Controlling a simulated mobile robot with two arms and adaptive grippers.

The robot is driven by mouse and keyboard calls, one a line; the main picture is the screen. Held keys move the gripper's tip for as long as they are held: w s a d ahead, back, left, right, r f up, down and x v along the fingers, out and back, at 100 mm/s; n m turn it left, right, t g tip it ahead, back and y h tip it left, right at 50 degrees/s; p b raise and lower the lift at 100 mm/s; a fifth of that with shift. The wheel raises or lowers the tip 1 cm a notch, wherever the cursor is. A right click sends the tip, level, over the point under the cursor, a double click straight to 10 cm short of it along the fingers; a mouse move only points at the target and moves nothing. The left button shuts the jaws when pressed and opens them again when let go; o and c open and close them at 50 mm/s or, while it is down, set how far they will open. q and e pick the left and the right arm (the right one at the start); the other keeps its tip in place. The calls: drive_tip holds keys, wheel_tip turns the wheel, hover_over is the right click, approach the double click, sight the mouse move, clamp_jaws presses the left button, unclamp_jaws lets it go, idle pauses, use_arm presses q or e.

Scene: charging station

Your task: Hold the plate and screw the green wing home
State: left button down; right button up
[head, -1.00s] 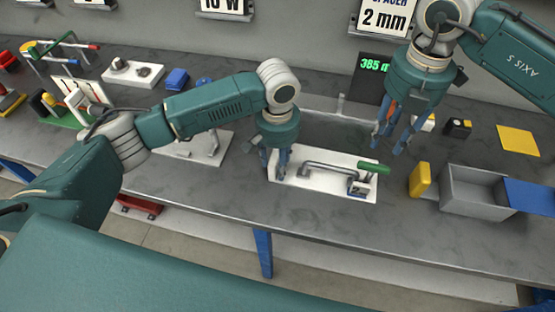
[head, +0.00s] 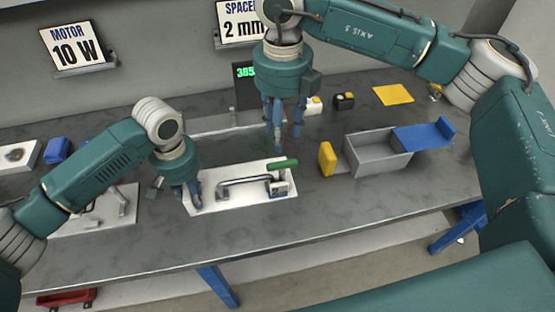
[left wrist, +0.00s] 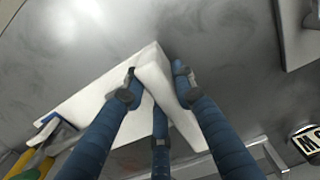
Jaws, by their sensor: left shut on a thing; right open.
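The white plate (head: 236,201) lies on the grey bench and carries a grey bent bar (head: 243,184) and a small clamp block (head: 279,188) at its right end. The green wing (head: 283,164) stretches sideways above that block. My left gripper (head: 194,198) is shut on the plate's left end; in the left wrist view its blue fingers (left wrist: 154,90) straddle the white plate (left wrist: 85,105). My right gripper (head: 283,140) is open and points down just above and behind the green wing. I cannot tell whether its fingers touch the wing.
A yellow block (head: 327,159) and a grey bin (head: 372,165) with a blue tray (head: 425,136) stand to the right. A dark display (head: 244,88) is behind the plate. A second white plate (head: 98,222) with a fixture is at left. The bench in front is clear.

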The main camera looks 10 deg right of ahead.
sight(279, 165)
drive_tip(key=f+n, duration=0.3)
drive_tip(key=n, duration=0.2)
drive_tip(key=f+n, duration=0.4)
drive_tip(key=n, duration=0.2)
drive_tip(key=f+n, duration=0.3)
drive_tip(key=n, duration=0.2)
drive_tip(key=shift+s+a+f+n, duration=0.15)
drive_tip(key=shift+s+a+n, duration=0.05)
drive_tip(key=shift+a+n, duration=0.1)
clamp_jaws()
